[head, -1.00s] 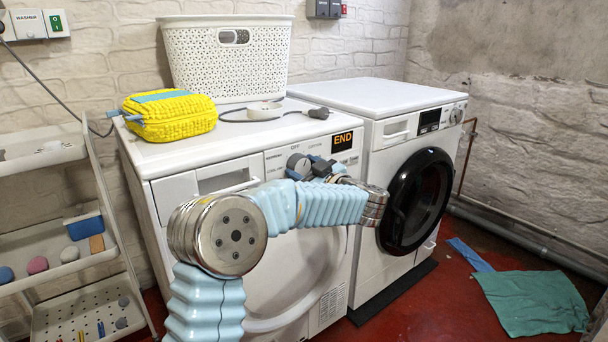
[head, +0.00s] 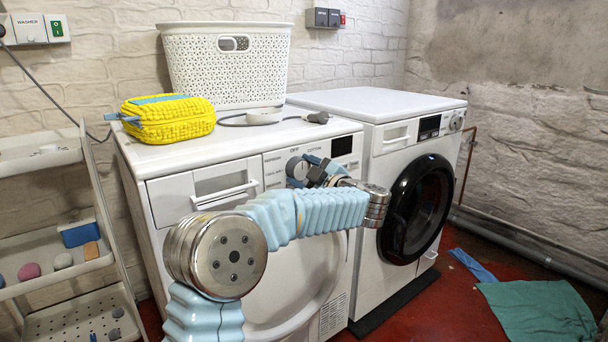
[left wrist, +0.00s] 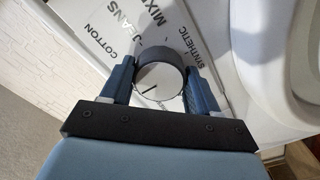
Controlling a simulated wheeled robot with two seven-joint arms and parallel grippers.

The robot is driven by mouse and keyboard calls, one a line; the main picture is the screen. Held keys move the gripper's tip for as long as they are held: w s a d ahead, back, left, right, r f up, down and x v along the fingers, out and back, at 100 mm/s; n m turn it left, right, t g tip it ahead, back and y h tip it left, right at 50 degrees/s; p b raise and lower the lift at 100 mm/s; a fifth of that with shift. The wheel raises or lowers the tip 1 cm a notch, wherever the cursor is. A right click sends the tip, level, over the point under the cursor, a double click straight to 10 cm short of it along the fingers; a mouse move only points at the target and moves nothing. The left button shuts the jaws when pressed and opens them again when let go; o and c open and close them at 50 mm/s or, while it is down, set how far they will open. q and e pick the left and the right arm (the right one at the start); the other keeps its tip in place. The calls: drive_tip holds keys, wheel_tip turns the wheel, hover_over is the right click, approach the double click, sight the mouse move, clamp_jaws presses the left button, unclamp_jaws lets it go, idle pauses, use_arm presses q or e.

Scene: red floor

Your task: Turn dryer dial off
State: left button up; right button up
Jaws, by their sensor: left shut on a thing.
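The dryer (head: 160,165) is the nearer white machine, with a round drum door partly hidden behind my left arm. Its dial (head: 297,168) is on the front panel, beside printed labels, and the panel's display (head: 342,145) is dark. My left gripper (head: 306,168) is at the dial. In the left wrist view, the dial (left wrist: 160,82) has a dark rim and a pale face with a dark line toward the lower left. The left gripper's blue fingers (left wrist: 158,85) are shut on it, one on each side. COTTON, JEANS and SYNTHETIC labels show around it. My right gripper is out of view.
A white basket (head: 228,65) and a yellow bag (head: 168,118) stand on the dryer, near a grey cable. A second white machine (head: 375,100) with a dark door stands to the right. A white shelf cart (head: 50,240) is at left. A green cloth (head: 540,312) lies on the red floor.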

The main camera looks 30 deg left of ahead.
use_arm(q)
drive_tip(key=o, duration=1.1)
drive_tip(key=shift+c, duration=0.2)
drive_tip(key=shift+d, duration=0.15)
drive_tip(key=v, duration=1.3)
drive_tip(key=shift+s+d, duration=0.2)
drive_tip(key=shift+d, duration=0.1)
drive_tip(key=shift+f, duration=0.1)
